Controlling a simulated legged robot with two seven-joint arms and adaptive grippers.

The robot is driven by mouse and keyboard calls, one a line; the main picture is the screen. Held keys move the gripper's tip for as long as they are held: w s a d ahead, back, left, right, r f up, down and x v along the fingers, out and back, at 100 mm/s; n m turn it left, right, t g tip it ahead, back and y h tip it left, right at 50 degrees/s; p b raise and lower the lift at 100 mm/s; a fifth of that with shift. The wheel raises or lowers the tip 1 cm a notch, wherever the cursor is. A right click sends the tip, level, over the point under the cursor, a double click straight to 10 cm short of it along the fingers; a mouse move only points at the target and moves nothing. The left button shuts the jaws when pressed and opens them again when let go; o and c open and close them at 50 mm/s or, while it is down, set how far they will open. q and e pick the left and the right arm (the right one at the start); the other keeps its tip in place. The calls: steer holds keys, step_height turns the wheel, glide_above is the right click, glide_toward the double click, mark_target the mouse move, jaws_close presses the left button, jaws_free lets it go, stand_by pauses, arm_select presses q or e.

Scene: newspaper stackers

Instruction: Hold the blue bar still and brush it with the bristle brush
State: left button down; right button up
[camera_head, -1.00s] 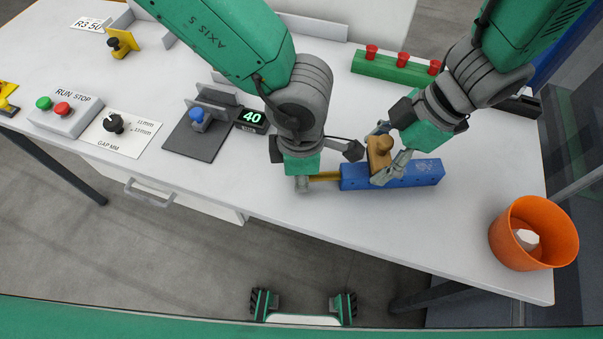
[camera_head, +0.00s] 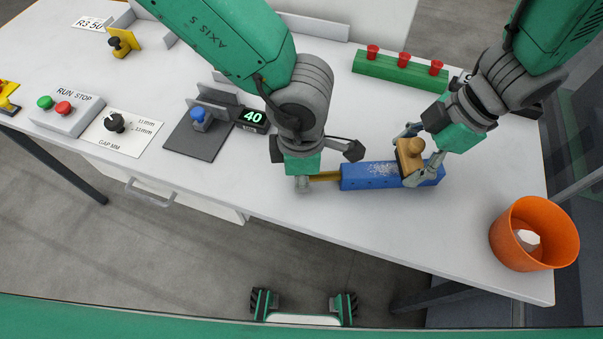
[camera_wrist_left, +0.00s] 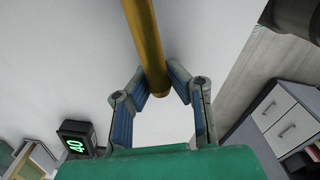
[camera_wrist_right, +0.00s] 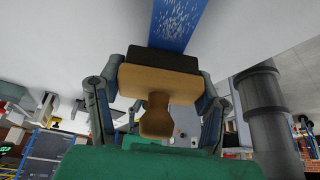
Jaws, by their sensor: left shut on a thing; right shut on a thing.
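The blue bar (camera_head: 360,178) lies on the white table near its front edge, with pale specks on the middle of its top. A brass-coloured rod (camera_head: 324,176) extends from its left end. My left gripper (camera_head: 303,184) is shut on this rod, which runs between its fingers in the left wrist view (camera_wrist_left: 148,45). My right gripper (camera_head: 411,160) is shut on the wooden brush (camera_head: 410,148) by its block, knob up, over the right part of the bar. The brush's dark underside (camera_wrist_right: 160,60) faces the bar in the right wrist view; exact bristle contact cannot be told.
An orange bucket (camera_head: 535,208) with a white object inside stands at the front right corner. A green block with red knobs (camera_head: 400,70) lies behind the bar. A dark plate fixture (camera_head: 190,145) and a display reading 40 (camera_head: 252,119) are to the left.

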mark_target(376, 169)
steer(key=shift+w+d+f, duration=0.1)
steer(key=shift+w+d, duration=0.05)
steer(key=shift+d, duration=1.5)
steer(key=shift+w+d, duration=0.15)
steer(key=shift+d, duration=1.45)
steer(key=shift+s+a+f, duration=0.1)
steer(key=shift+s+a, duration=0.1)
steer(key=shift+a, duration=1.55)
